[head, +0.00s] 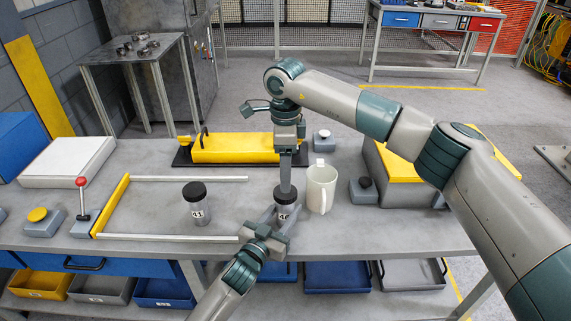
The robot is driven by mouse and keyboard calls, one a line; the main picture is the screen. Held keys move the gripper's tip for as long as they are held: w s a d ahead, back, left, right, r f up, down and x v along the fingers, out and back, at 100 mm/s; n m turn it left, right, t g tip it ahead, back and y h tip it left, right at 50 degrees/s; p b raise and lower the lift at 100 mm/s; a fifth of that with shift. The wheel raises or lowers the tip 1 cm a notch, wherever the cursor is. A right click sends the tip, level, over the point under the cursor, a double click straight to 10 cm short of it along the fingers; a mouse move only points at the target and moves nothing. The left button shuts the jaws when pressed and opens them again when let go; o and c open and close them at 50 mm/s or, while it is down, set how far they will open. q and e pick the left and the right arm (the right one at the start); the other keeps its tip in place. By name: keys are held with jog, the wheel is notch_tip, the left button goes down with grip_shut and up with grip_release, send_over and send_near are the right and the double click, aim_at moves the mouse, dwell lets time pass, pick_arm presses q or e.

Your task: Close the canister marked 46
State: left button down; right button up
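A canister (284,213) with a black lid (279,194) stands on the table right of centre. Its label is partly covered and I cannot read the full number. My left gripper (280,222) comes from the front left, low around the canister's body, and appears shut on it. My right gripper (286,188) points straight down from above, with its fingers at the lid. It appears shut on the lid; the far finger is hidden. The lid sits at the canister's top; I cannot tell how tightly. A second black-lidded canister (198,214), its label seeming to read 31, stands upright to the left.
A pale mug (321,190) stands close to the right of the held canister. A dark-knobbed grey box (364,190) is farther right. A yellow block (232,147) lies behind. Two light rails (170,237) and a yellow bar (111,206) frame the left area, with a red-knobbed lever (82,192) beside it.

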jog(key=shift+f, duration=3.15)
jog(key=c, duration=1.1)
jog(key=m, duration=0.3)
jog(key=shift+m, duration=0.4)
jog(key=m, duration=0.4)
jog(key=o, duration=1.3)
